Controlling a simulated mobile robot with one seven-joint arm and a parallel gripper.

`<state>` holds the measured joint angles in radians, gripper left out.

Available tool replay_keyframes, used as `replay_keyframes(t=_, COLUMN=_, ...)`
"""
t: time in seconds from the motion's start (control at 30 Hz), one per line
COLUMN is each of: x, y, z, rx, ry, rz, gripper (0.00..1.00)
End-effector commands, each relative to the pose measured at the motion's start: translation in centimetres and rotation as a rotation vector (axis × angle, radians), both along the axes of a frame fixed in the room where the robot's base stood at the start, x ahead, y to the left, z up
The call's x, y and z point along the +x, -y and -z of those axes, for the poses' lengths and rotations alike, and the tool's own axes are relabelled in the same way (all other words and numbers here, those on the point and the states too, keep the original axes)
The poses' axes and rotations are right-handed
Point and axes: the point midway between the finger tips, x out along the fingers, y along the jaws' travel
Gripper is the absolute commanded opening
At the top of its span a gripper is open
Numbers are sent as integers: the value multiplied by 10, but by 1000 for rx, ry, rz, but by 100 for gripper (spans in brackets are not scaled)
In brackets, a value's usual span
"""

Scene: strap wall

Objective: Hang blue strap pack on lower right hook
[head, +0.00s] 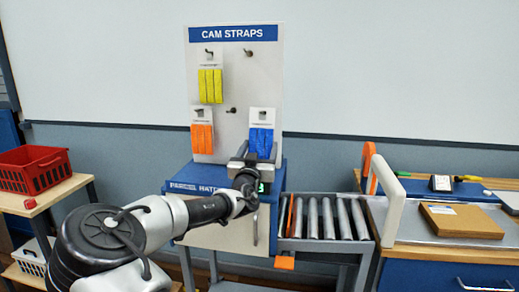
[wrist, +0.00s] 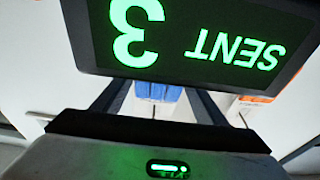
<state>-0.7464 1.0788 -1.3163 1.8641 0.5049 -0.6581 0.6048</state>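The blue strap pack (head: 261,141) hangs upright by its white card at the lower right hook (head: 262,115) of the CAM STRAPS board (head: 234,90). The card covers most of that hook. My gripper (head: 255,153) is at the pack's lower end, in front of the board. In the wrist view, my gripper (wrist: 160,108) has its two fingers spread, with the blue pack (wrist: 158,92) showing between them and visible gaps on both sides. The fingers look open and clear of the pack.
A yellow pack (head: 210,86) hangs upper left and an orange pack (head: 202,137) lower left. The upper right hook (head: 248,52) and the middle hook (head: 231,110) are bare. A roller conveyor (head: 328,219) stands to the right.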

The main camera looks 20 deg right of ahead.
Motion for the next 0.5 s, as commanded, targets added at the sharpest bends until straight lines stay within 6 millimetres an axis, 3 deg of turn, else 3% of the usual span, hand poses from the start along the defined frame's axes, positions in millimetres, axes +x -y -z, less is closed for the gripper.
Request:
replay_keyframes(t=0.03, x=0, y=0, z=0, rx=0, ry=0, rz=0, gripper=74)
replay_keyframes(t=0.13, x=0, y=0, z=0, rx=0, ry=0, rz=0, gripper=88)
replay_keyframes(t=0.5, x=-5, y=-4, z=1, rx=1, ry=0, rz=0, gripper=88)
